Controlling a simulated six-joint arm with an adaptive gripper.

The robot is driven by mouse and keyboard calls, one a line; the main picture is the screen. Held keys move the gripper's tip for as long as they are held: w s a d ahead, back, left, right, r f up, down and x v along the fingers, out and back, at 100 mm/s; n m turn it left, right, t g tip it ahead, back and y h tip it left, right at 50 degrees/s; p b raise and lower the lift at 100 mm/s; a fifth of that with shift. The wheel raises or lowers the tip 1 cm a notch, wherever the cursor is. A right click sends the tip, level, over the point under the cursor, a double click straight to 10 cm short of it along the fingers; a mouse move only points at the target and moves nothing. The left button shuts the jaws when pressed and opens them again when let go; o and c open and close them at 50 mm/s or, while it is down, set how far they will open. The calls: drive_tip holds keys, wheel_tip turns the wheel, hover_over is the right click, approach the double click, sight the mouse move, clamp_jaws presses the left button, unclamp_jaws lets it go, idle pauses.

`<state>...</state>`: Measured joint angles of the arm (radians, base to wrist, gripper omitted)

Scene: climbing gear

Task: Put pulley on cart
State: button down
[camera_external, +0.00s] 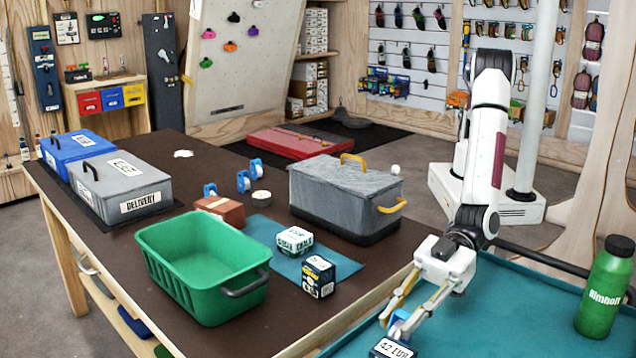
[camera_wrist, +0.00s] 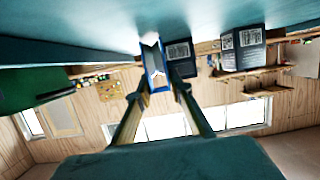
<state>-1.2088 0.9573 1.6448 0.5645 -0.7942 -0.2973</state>
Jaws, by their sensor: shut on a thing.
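My gripper (camera_external: 405,306) is low over the teal-topped cart (camera_external: 470,325) at the front right. It is shut on a blue pulley (camera_external: 398,320), partly hidden by the fingers. In the wrist view the blue pulley (camera_wrist: 155,66) is between the two fingertips (camera_wrist: 158,80), close to the teal surface. I cannot tell whether it touches the cart. Other blue pulleys stand on the brown table: one (camera_external: 210,190) by the reddish-brown box, one (camera_external: 243,181) further right, and one (camera_external: 255,167) behind it.
A dark box with a white label (camera_external: 392,349) is beside the gripper at the bottom edge. A green bottle (camera_external: 605,290) stands on the cart's right side. The table holds a green bin (camera_external: 180,235), a grey lidded case (camera_external: 345,190) and small boxes (camera_external: 318,278). The cart's middle looks clear.

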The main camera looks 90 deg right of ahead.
drive_tip(key=shift+f, duration=0.15)
drive_tip(key=c, duration=1.8)
unclamp_jaws()
drive_tip(key=shift+r, duration=0.2)
drive_tip(key=shift+v, duration=5.95)
